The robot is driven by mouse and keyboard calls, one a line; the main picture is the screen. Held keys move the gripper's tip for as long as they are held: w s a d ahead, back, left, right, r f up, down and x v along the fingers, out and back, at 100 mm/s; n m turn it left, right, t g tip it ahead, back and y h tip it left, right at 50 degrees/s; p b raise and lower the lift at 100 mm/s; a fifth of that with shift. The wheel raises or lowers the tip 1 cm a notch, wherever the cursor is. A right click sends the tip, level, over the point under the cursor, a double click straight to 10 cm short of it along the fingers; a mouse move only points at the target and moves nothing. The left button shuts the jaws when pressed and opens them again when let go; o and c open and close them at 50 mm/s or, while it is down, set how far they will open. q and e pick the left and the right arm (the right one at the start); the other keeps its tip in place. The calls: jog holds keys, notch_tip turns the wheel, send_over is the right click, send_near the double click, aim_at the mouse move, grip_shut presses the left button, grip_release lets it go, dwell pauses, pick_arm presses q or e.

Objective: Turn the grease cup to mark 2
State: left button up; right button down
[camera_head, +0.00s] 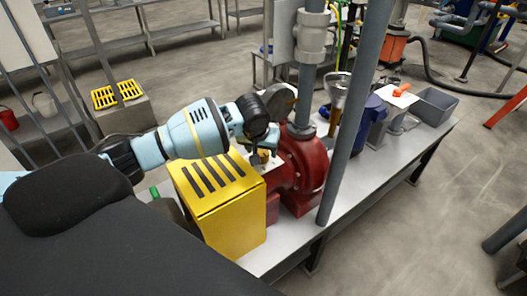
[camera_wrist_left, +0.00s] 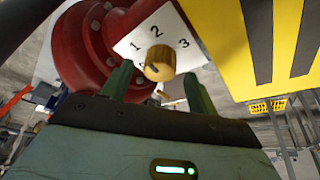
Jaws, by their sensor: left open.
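The grease cup (camera_wrist_left: 160,68) is a round brass knob in front of a white plate (camera_wrist_left: 185,60) marked 1, 2 and 3. The 2 is just above the cup, 1 to its left and 3 to its right. I cannot tell clearly which mark the cup points to. My left gripper (camera_wrist_left: 158,80) is open, with its green fingers apart on either side of the cup and gaps showing on both sides. In the head view, my left gripper (camera_head: 262,150) is at the red pump, and the cup (camera_head: 262,157) is partly hidden. My right gripper is not in view.
A yellow slotted guard (camera_head: 232,215) stands close beside the cup. The red pump housing (camera_head: 303,160) is behind it. A grey vertical pipe (camera_head: 352,125) rises in front of the bench. A funnel (camera_head: 338,92) and a grey bin (camera_head: 437,104) are farther right.

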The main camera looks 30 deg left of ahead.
pick_arm(q)
jog(key=shift+x, duration=0.95)
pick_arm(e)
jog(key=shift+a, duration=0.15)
pick_arm(q)
jog(key=c, duration=1)
jog(key=shift+r+m+h+p, duration=0.15)
jog(key=shift+m+h+p, duration=0.25)
jog(key=shift+m, duration=0.6)
jog(key=shift+a+m, duration=0.1)
jog(key=shift+m, duration=0.6)
jog(key=shift+m+h, duration=0.5)
jog(key=shift+m, duration=0.2)
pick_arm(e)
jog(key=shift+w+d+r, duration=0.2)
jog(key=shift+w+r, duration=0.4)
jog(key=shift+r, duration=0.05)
